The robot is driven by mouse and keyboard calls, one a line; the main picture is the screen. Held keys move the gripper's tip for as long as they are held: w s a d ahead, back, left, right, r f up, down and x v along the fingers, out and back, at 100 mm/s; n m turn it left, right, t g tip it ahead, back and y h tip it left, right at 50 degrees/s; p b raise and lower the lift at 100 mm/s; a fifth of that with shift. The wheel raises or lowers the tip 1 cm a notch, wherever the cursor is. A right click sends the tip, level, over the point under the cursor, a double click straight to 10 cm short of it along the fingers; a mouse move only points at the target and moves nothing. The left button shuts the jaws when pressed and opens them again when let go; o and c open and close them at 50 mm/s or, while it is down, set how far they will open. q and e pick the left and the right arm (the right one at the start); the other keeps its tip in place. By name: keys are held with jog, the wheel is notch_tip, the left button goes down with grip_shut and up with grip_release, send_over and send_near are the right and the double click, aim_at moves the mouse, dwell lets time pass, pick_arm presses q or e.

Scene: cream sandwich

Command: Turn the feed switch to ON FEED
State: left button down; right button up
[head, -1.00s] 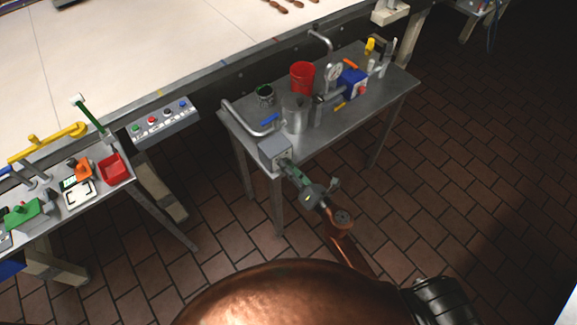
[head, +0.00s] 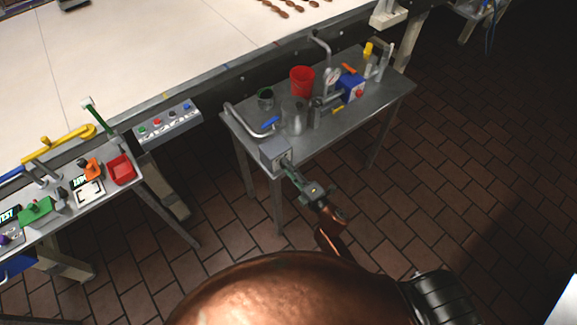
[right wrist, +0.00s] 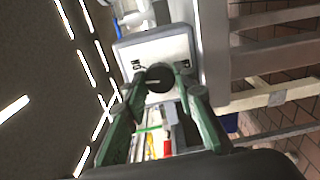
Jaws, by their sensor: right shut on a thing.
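The feed switch is a small grey box (head: 272,151) at the near left corner of the metal side table, with a pale front plate. In the right wrist view its round dark knob (right wrist: 159,77) sits on the plate (right wrist: 148,50), between short dark labels too small to read. My right gripper (head: 287,166) reaches the box front from below right. In the right wrist view its green fingers (right wrist: 160,86) stand on both sides of the knob and are shut on it. The knob's pointing direction cannot be told. My left gripper is not in view.
The metal table (head: 345,122) also holds a red bucket (head: 302,81), a blue box (head: 350,88) and a bent pipe beside the switch. A panel of coloured buttons (head: 167,125) hangs on the long bench. Open tiled floor lies right of the table.

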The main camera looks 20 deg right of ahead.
jog(key=shift+m+p, duration=1.45)
jog(key=shift+m, duration=1.05)
jog(key=o, duration=1.2)
jog(key=shift+c, duration=0.2)
jog(key=v, duration=1.2)
